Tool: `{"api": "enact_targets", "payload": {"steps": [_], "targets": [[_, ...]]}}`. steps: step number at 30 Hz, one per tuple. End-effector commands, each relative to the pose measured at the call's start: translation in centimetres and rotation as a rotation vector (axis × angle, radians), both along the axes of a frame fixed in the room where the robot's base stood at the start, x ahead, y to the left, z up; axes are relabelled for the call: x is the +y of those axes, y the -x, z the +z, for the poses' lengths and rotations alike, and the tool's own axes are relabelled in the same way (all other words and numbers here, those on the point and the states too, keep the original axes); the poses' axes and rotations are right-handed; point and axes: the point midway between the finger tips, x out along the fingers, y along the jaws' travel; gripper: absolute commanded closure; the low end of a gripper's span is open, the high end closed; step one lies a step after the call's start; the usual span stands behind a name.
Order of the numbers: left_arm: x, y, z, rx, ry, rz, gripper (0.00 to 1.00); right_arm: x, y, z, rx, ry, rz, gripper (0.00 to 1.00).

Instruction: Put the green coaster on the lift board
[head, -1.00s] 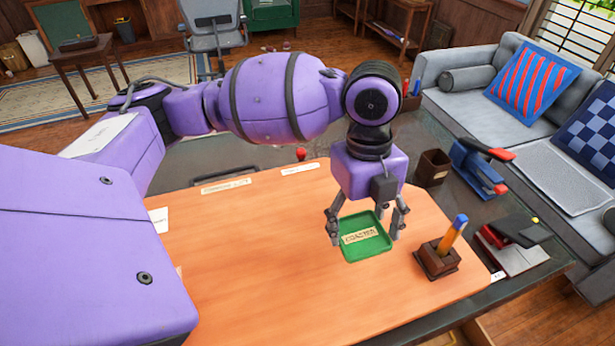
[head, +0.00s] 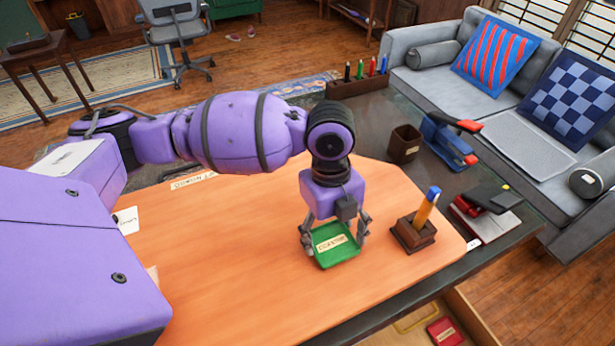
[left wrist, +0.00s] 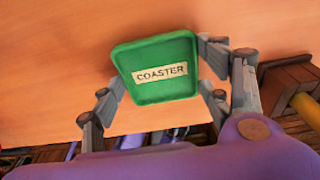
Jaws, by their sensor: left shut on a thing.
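The green coaster (head: 338,257) is a square tray with a pale label reading COASTER. It also shows in the left wrist view (left wrist: 158,90). My left gripper (head: 335,243) points down with its fingers closed on two opposite sides of the coaster. The coaster is over the orange wooden top (head: 235,260); whether it touches this top or hangs just above it, I cannot tell. No thing in view is clearly marked as the lift board; the small labels on the orange top are too blurred to read. My right gripper is not in view.
A wooden pen holder (head: 412,237) stands close to the right of the gripper. Beyond it are a brown cup (head: 404,144), a blue stapler-like tool (head: 447,140) and a pen rack (head: 357,87). An open drawer (head: 425,325) is below the front edge.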

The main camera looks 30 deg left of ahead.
Motion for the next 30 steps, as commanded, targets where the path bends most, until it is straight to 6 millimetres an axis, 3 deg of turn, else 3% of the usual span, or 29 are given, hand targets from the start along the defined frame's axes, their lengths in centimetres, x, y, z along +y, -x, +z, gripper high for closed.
{"api": "enact_targets", "payload": {"steps": [2,3,6,20,30], "targets": [[-0.1,-0.1,-0.1,-0.004,0.0,-0.002,0.58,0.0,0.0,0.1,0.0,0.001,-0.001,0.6],[-0.1,-0.2,0.0,-0.004,0.0,-0.002,0.25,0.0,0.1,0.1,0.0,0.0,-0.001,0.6],[-0.1,-0.2,0.0,-0.004,0.0,-0.002,0.12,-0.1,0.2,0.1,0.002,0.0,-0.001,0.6],[0.0,-0.3,0.9,-0.007,0.001,-0.001,0.11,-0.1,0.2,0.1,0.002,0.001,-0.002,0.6],[0.8,-1.0,7.7,-0.01,0.0,0.0,0.11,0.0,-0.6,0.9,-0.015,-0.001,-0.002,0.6]]}}
